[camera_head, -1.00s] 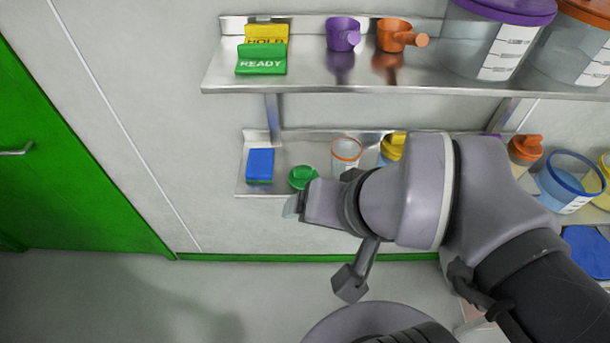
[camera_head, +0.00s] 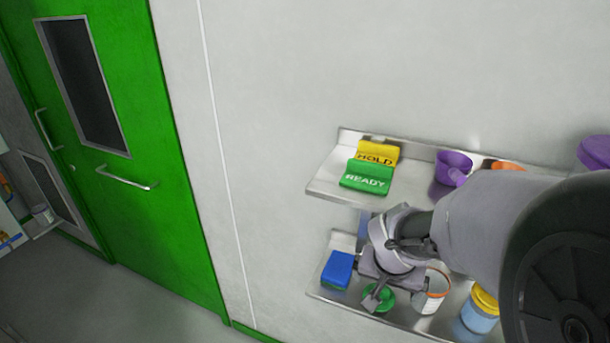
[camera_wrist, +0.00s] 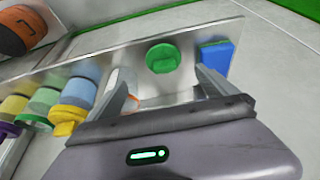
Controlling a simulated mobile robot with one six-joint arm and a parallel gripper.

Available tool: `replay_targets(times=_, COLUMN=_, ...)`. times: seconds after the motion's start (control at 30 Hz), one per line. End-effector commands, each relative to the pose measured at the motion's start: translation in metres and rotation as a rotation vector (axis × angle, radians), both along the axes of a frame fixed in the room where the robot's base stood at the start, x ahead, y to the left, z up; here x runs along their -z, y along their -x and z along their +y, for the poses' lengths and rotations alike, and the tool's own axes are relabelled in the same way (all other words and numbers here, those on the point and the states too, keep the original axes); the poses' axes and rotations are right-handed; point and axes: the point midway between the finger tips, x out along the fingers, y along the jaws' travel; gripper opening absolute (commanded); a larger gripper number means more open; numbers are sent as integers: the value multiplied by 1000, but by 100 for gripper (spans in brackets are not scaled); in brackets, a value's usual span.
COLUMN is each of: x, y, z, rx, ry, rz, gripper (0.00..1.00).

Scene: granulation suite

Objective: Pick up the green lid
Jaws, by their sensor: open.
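The green lid (camera_head: 379,297) lies on the lower steel shelf (camera_head: 398,316), between a blue block and a clear cup with an orange rim. In the wrist view the green lid (camera_wrist: 163,57) shows whole, with a raised grip on top. My gripper (camera_head: 374,287) is over the lower shelf, close to the lid, and partly hides it in the head view. In the wrist view my gripper (camera_wrist: 160,85) is open, its two fingers spread apart. The lid appears in the gap beyond the fingertips, and nothing is held.
The blue block (camera_head: 337,270) stands close left of the lid. The orange-rimmed cup (camera_head: 432,292) and a yellow-lidded jar (camera_head: 481,308) stand to its right. The upper shelf (camera_head: 325,186) overhangs with a green READY sign (camera_head: 367,177), a yellow HOLD sign (camera_head: 377,154) and a purple scoop (camera_head: 453,167).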

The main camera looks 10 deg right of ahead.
Motion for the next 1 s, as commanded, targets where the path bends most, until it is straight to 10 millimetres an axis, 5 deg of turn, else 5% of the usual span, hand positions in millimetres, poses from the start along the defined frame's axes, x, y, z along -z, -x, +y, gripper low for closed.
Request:
replay_targets(times=0.1, x=30, y=-9, z=-6, rx=0, ry=-1, rz=2, gripper=97)
replay_targets(times=0.47, x=79, y=-37, z=-15, rx=0, ry=-1, rz=0, gripper=97)
replay_targets(times=0.73, x=83, y=-40, z=-17, rx=-1, ry=-1, rz=-2, gripper=97)
replay_targets(times=1.0, x=83, y=-40, z=-17, rx=-1, ry=-2, rz=-1, gripper=48)
